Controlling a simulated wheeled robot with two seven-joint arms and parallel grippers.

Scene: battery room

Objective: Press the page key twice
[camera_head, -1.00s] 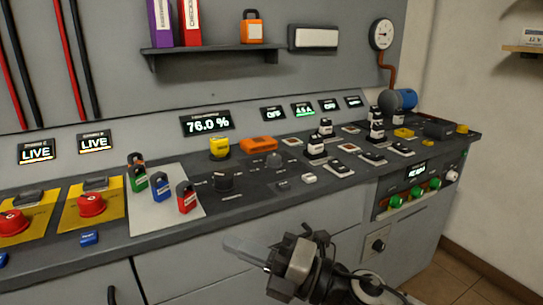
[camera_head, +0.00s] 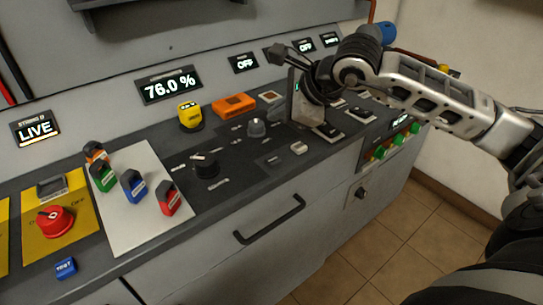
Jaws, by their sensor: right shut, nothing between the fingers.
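My right gripper (camera_head: 306,116) reaches in from the right over the console and points down at its middle-right part. Its fingers are shut and hold nothing. A small white key (camera_head: 299,147) and a dark key (camera_head: 273,160) sit on the panel just left of and in front of the fingertips. Their labels are too small to read, so I cannot tell which one is the page key. I cannot tell whether the fingertips touch the panel. The hand and forearm hide part of the console behind them. My left gripper is not in view.
A display (camera_head: 169,85) reads 76.0 %. A black knob (camera_head: 206,165), a grey knob (camera_head: 256,128), a yellow padlock (camera_head: 190,115) and an orange block (camera_head: 234,104) stand nearby. Several coloured padlocks stand on a pale plate (camera_head: 145,220). A drawer handle (camera_head: 270,220) sticks out in front.

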